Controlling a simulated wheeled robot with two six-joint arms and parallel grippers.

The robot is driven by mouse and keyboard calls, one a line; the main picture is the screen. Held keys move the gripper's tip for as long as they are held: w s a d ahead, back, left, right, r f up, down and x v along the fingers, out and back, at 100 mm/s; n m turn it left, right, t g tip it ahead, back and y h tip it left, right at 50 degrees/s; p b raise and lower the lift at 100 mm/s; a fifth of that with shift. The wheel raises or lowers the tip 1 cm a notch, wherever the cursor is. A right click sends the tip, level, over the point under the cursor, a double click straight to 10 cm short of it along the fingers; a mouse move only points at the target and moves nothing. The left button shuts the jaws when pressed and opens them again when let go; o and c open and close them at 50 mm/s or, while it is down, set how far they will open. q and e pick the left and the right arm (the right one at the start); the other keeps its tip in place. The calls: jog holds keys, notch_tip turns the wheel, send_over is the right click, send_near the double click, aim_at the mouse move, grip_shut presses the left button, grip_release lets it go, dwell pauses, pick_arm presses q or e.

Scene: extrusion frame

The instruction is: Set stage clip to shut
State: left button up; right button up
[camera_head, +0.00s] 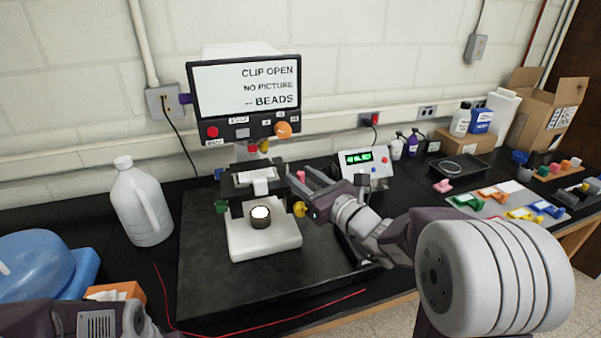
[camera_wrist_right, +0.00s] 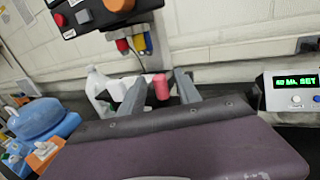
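The microscope (camera_head: 262,225) stands on a dark mat, and the screen (camera_head: 247,87) above it reads "CLIP OPEN", "NO PICTURE" and "BEADS". A small pink-red piece (camera_head: 301,176), which looks like the stage clip's lever, stands at the right of the dark stage (camera_head: 240,191). My right gripper (camera_head: 306,183) is at the stage's right side with its fingers apart. In the right wrist view the pink piece (camera_wrist_right: 161,87) shows between the two finger tips (camera_wrist_right: 160,84); I cannot tell if they touch it. Only part of my left arm shows at the lower left.
A white jug (camera_head: 142,203) stands left of the microscope. A meter with a green display (camera_head: 365,166) stands behind my right arm. A black tray (camera_head: 461,167) and several coloured parts lie at the right. A red wire crosses the front of the bench.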

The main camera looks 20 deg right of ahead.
jog(key=shift+w+a, duration=0.15)
jog(key=shift+w, duration=0.35)
grip_shut()
